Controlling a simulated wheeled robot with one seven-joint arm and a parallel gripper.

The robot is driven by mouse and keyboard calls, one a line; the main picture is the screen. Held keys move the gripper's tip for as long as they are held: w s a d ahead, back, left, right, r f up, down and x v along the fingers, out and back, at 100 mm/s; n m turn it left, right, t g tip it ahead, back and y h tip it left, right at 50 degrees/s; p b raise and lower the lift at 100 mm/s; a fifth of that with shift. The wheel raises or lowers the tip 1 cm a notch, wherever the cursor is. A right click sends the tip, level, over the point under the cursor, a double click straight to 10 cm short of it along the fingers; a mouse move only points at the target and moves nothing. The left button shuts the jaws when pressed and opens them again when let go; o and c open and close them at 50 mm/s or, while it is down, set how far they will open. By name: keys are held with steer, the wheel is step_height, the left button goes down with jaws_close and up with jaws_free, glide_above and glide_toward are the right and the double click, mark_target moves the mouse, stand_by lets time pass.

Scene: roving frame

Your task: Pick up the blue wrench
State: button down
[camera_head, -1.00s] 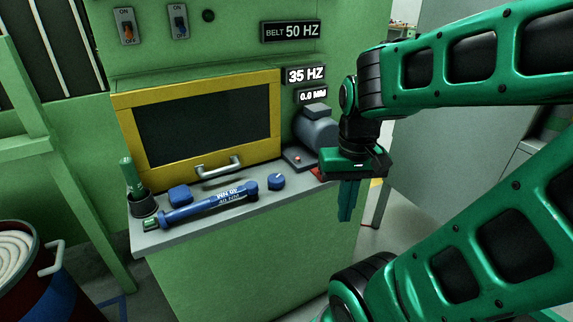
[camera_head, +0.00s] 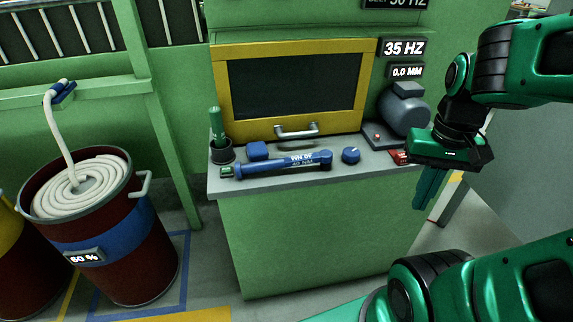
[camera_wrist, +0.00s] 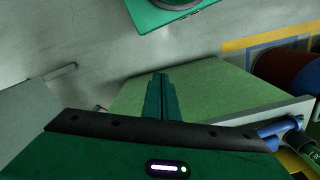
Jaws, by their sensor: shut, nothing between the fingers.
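In the wrist view a blue piece that looks like the wrench's end (camera_wrist: 278,130) shows at the lower right, partly cut off. My gripper (camera_head: 428,190) is shut and empty, pointing down, just past the right end of the worktop and well to the right of the wrench. In the wrist view its fingers (camera_wrist: 157,95) are together.
A blue block (camera_head: 257,151), a blue knob (camera_head: 351,155) and a green-handled tool in a black cup (camera_head: 221,151) stand near the wrench. A grey motor (camera_head: 404,110) stands at the right. A yellow-framed panel (camera_head: 222,80) rises behind. A drum with coiled hose (camera_head: 120,235) stands on the left floor.

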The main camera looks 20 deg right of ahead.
steer(key=c, duration=2.1)
jaws_free()
steer(key=shift+s+r, duration=0.15)
steer(key=shift+s, duration=0.1)
steer(key=o, duration=0.5)
steer(key=shift+w+r+n, duration=0.1)
steer(key=shift+r+n, duration=0.15)
steer(key=shift+n, duration=0.15)
steer(key=shift+o, duration=1)
steer(key=w+n, duration=0.4)
steer(key=w, duration=0.2)
steer(key=shift+w+a+t+h, duration=0.2)
steer(key=shift+a+t+h, duration=0.1)
steer(key=shift+a+t, duration=0.15)
steer(key=n+t+y, duration=0.3)
steer(key=n+y, duration=0.2)
steer(key=n, duration=1.3)
glide_toward(276, 161)
steer(key=shift+x, duration=5.15)
